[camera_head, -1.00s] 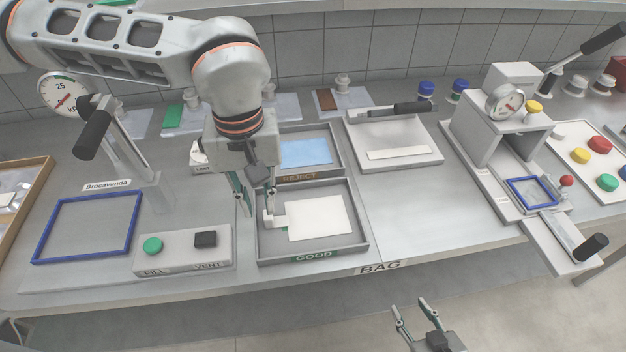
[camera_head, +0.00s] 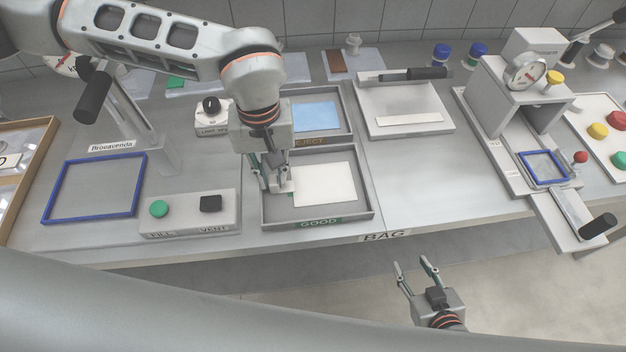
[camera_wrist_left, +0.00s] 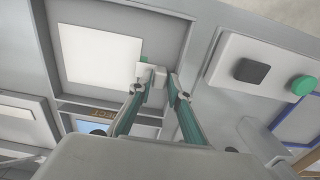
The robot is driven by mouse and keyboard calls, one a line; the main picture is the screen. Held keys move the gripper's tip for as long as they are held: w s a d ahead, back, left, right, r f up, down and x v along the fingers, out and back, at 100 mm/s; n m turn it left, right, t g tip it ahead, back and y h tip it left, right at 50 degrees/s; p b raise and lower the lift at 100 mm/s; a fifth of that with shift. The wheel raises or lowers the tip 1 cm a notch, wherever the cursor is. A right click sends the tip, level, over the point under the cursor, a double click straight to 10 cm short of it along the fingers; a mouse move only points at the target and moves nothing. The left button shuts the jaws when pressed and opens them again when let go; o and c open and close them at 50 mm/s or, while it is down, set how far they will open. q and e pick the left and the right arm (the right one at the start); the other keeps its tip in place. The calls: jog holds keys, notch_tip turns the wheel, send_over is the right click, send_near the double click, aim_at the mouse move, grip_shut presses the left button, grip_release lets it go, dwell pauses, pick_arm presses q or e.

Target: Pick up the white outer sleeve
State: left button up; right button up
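The white outer sleeve (camera_head: 325,184) appears as a flat white rectangle in the GOOD tray (camera_head: 367,212). It also shows in the left wrist view (camera_wrist_left: 100,55). A small white block with a bit of green stands at its edge nearest my left gripper (camera_head: 272,188). In the left wrist view my left gripper (camera_wrist_left: 158,85) has its fingers apart, with the tips at either side of this block. Whether both tips touch it is hard to tell. My right gripper (camera_head: 415,265) is open and empty, beyond the table's front edge.
The REJECT tray (camera_head: 346,128) with a blue sheet lies behind the GOOD tray. The FILL and VENT button box (camera_head: 184,210) and a blue frame (camera_head: 50,190) are to the left. A grey device with a gauge (camera_head: 520,75) stands at right.

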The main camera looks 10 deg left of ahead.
pick_arm(q)
grip_shut()
jog(key=shift+r, duration=0.15)
